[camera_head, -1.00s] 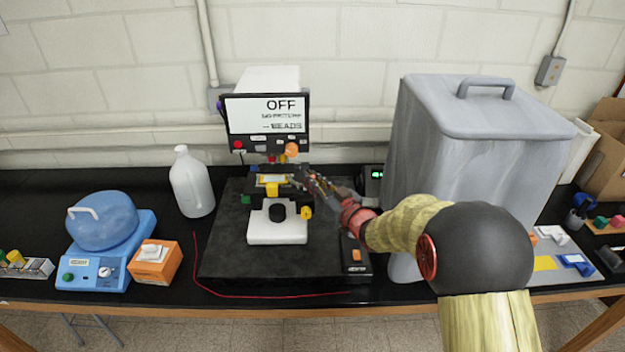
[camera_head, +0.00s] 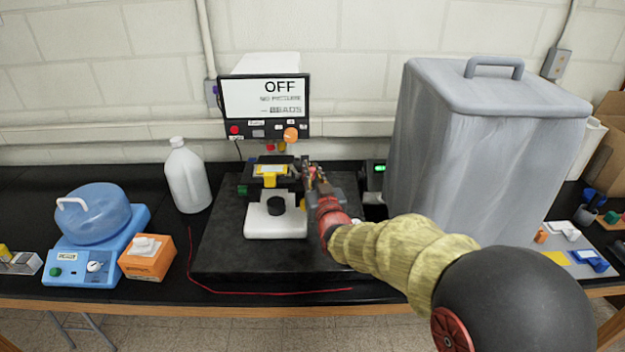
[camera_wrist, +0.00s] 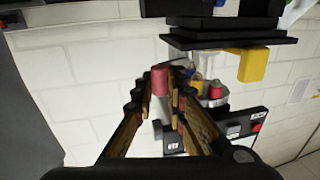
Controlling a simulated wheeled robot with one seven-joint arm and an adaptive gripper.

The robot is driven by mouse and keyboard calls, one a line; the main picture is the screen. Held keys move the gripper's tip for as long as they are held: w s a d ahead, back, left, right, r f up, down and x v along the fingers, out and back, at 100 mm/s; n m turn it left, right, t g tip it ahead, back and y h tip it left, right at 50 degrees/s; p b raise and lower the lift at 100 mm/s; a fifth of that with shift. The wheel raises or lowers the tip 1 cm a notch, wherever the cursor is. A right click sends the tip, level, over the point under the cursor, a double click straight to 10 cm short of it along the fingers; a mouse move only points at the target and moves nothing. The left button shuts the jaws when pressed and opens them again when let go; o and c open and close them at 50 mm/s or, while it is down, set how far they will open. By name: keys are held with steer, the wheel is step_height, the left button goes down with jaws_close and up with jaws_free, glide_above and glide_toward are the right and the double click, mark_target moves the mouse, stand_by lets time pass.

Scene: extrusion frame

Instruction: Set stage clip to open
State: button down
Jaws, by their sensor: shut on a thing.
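The microscope stage (camera_head: 253,181) is a dark plate above the white microscope base (camera_head: 275,222), with a yellow block (camera_head: 270,180) at its front. My gripper (camera_head: 310,172) is at the right end of the stage. In the wrist view my gripper (camera_wrist: 157,98) has its fingers closed around a grey peg with a red end (camera_wrist: 160,82). I cannot tell for sure whether this peg is the stage clip. The dark stage plates (camera_wrist: 232,38) and the yellow block (camera_wrist: 254,65) show above and right of the fingers there. My fingers hide the stage's right end in the head view.
The monitor (camera_head: 264,97) reads OFF above the stage, with coloured objectives (camera_wrist: 214,90) beneath it. A white jug (camera_head: 187,176) and an orange box (camera_head: 147,257) are at left.

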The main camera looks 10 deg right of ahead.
steer(key=shift+s+a+m+h+b, duration=0.2)
steer(key=shift+a+m+h+b, duration=0.15)
steer(key=shift+m+h, duration=0.4)
steer(key=h, duration=0.1)
steer(key=m+h, duration=0.1)
steer(key=h+p, duration=0.1)
steer(key=shift+s+a+r+m+g, duration=0.1)
steer(key=shift+s+a+m+g, duration=0.15)
steer(key=shift+g, duration=0.05)
steer(key=h, duration=0.1)
steer(key=m+h+p, duration=0.1)
steer(key=m+g+h+p, duration=0.1)
steer(key=shift+s+a+r, duration=0.1)
steer(key=shift+s+a, duration=0.1)
steer(key=shift+a, duration=0.05)
steer(key=shift+s+a+m+g+h+p, duration=0.1)
steer(key=shift+a+m+g+h+p, duration=0.1)
steer(key=shift+m+g+h+p, duration=0.55)
steer(key=shift+s+a+m+g+h+p, duration=0.15)
steer(key=shift+m+g+h+p, duration=0.3)
steer(key=shift+h, duration=0.55)
steer(key=c, duration=1.8)
jaws_free()
